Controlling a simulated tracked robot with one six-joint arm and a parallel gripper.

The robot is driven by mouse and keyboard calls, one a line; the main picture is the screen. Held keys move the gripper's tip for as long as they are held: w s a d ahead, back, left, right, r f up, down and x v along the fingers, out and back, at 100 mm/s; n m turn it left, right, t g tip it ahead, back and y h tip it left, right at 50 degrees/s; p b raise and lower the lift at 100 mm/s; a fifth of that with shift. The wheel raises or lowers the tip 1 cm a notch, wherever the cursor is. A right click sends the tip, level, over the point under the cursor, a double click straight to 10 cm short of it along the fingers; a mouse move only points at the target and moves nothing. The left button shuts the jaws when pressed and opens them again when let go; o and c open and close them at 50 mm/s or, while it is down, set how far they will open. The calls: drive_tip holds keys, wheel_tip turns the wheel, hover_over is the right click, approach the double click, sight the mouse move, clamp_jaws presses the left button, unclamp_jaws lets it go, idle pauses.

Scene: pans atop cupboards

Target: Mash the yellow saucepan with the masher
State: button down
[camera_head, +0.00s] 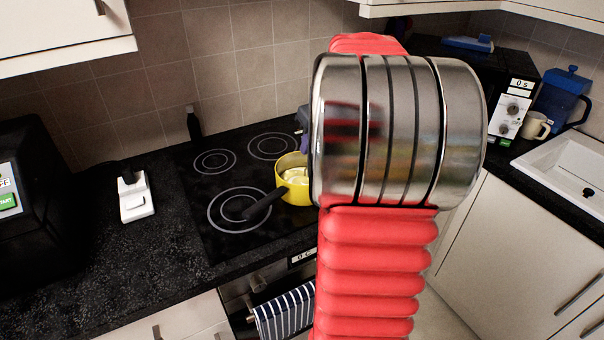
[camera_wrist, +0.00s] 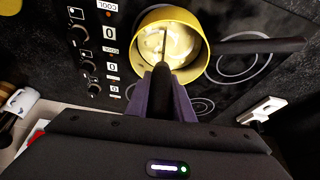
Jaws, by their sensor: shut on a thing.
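The yellow saucepan (camera_head: 296,194) sits on the hob in the head view, its black handle pointing to the lower left. In the wrist view the saucepan (camera_wrist: 204,42) shows from above, with pale, lumpy food (camera_wrist: 176,42) inside. My gripper (camera_wrist: 163,92) has purple fingers and is shut on the dark handle of the masher (camera_wrist: 164,46). The masher's thin shaft reaches over the pan's opening toward the food. Its lower end is hard to make out. In the head view my arm hides most of the gripper and the pan's right side.
The black hob (camera_head: 222,238) has several ring zones, clear left of the pan. A white device (camera_head: 134,198) stands on the left worktop. A dark bottle (camera_head: 194,124) is by the wall. A microwave (camera_head: 511,105), mug (camera_head: 536,126) and blue jug (camera_head: 562,96) are at right.

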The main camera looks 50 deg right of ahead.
drive_tip(key=shift+f, duration=0.15)
idle(0.4)
drive_tip(key=shift+r, duration=1.1)
drive_tip(key=shift+w+a, duration=0.55)
drive_tip(key=shift+w, duration=0.25)
wheel_tip(320, 180, up, 9)
drive_tip(key=shift+r, duration=0.15)
idle(1.2)
drive_tip(key=shift+s, duration=0.15)
idle(0.4)
